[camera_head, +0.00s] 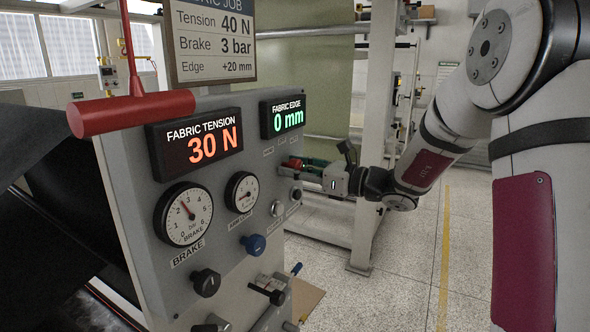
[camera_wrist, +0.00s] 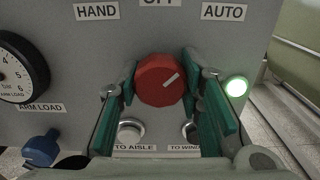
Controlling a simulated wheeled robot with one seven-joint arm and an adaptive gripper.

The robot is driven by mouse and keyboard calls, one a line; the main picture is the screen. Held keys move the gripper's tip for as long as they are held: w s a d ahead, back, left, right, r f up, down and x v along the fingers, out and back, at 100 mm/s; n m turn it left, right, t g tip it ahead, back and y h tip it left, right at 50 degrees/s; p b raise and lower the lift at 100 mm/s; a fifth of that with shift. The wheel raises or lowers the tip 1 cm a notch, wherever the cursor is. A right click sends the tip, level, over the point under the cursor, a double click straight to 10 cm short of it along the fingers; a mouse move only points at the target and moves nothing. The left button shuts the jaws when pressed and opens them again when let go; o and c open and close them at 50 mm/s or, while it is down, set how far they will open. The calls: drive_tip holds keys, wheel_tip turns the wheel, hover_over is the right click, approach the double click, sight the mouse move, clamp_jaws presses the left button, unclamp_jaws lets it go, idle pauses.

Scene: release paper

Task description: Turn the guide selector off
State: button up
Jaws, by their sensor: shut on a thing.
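The guide selector is a red knob (camera_wrist: 160,78) with a white pointer mark, on the grey panel in the wrist view. The mark slants up and right, toward the AUTO label (camera_wrist: 225,12). The HAND label (camera_wrist: 97,12) is at upper left, and the OFF label (camera_wrist: 160,2) above the knob is cut by the frame edge. My gripper (camera_wrist: 159,88) is shut on the knob, one green-padded finger on each side. In the head view my gripper (camera_head: 308,168) reaches the panel's right side from the right, hiding most of the knob.
A green lamp (camera_wrist: 236,87) glows right of the knob. Two buttons, TO AISLE (camera_wrist: 131,131) and TO WIND (camera_wrist: 192,132), sit below, partly behind the fingers. The tension display (camera_head: 195,140) reads 30 N; the edge display (camera_head: 283,116) reads 0 mm. A red handle (camera_head: 130,112) juts out at left.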

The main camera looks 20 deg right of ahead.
drive_tip(key=shift+n, duration=0.3)
drive_tip(key=n+b, duration=0.2)
drive_tip(key=n, duration=0.2)
drive_tip(key=shift+w+f, duration=0.1)
drive_tip(key=shift+w, duration=0.05)
drive_tip(key=shift+n+b, duration=1.85)
drive_tip(key=shift+n, duration=0.25)
drive_tip(key=o, duration=1.2)
drive_tip(key=v, duration=1.2)
